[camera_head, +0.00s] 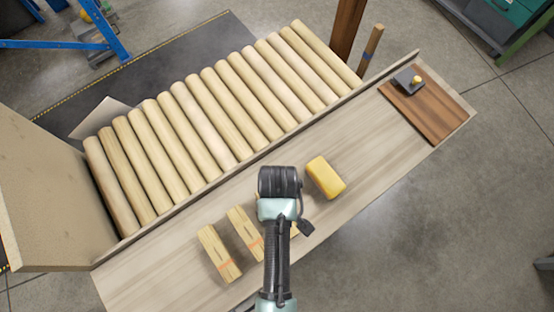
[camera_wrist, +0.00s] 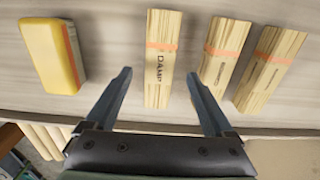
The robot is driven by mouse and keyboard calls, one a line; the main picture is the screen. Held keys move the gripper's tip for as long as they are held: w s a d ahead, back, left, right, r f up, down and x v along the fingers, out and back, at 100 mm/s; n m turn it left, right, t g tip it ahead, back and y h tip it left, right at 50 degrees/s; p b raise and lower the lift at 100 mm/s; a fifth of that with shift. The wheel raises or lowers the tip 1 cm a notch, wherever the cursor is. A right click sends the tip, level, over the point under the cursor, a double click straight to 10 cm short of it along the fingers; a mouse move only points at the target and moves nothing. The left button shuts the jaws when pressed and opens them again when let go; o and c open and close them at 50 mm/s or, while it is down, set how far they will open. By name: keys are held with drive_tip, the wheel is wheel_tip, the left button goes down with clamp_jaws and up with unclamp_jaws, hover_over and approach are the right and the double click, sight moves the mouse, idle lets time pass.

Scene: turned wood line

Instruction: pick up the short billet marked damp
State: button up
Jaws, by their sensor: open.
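The short billet marked DAMP (camera_wrist: 161,66) lies on the bench in the wrist view, a pale wood block with an orange band and dark lettering. My gripper (camera_wrist: 159,82) is open, its two fingers on either side of the billet's near end, apart from it in the picture. Two similar banded billets, a middle one (camera_wrist: 221,65) and an outer one (camera_wrist: 268,70), lie to its right; their markings are too small to read. In the head view those two billets (camera_head: 244,232) (camera_head: 219,253) show left of my arm, which mostly hides the damp one.
A yellow block (camera_head: 326,177) lies beside the billets. Several long round wood bars (camera_head: 190,124) fill the rack behind a raised bench edge. Bare bench lies between.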

drive_tip(key=shift+f+p, duration=0.35)
drive_tip(key=shift+f, duration=2.3)
clamp_jaws()
